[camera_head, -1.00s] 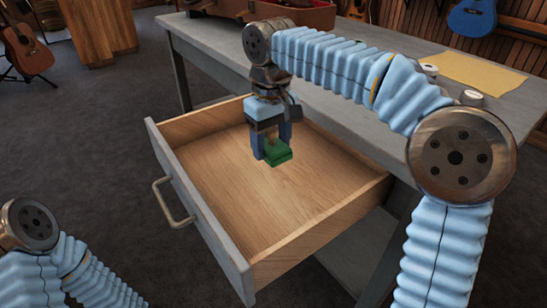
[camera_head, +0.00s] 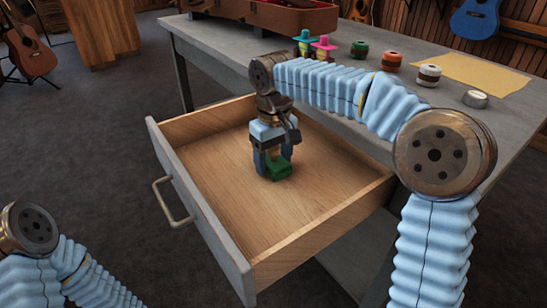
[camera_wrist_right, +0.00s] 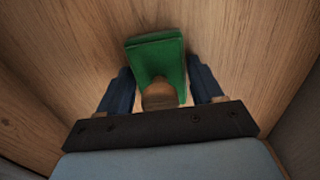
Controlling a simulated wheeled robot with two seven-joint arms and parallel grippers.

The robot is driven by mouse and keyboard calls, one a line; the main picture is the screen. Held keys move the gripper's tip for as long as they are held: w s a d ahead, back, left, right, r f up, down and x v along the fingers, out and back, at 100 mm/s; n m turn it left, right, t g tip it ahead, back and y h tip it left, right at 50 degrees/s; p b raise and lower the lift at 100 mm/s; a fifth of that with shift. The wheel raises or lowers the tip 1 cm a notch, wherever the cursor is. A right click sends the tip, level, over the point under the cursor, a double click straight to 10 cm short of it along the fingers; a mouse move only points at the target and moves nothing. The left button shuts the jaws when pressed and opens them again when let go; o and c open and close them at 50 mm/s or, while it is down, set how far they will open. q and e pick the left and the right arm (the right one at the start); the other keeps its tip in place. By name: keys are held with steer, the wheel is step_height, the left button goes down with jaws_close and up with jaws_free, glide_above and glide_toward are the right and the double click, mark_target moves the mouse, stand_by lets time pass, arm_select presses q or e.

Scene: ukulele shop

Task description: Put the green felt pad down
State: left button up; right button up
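The green felt pad (camera_head: 280,171), with a brown knob-like part, is low inside the open drawer (camera_head: 235,220). My right gripper (camera_head: 272,165) points down over it, with one finger on each side. In the right wrist view the pad (camera_wrist_right: 157,55) sits between the two dark blue fingers (camera_wrist_right: 160,85), which appear to meet its side edges; the brown part faces the palm. The pad is at or just above the drawer's wooden floor; I cannot tell if it touches. My left gripper is out of view; only part of that arm shows at the lower left.
The drawer walls surround my right gripper, with bare floor around the pad. On the grey table (camera_head: 220,38) are an open case (camera_head: 290,15), several small coloured items, a round tin (camera_head: 475,99) and a yellow sheet (camera_head: 475,75). My right forearm passes over the table's front edge.

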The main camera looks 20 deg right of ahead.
steer(key=shift+o, duration=1.4)
step_height(320, 180, up, 11)
steer(key=p, duration=0.3)
steer(key=shift+r, duration=0.65)
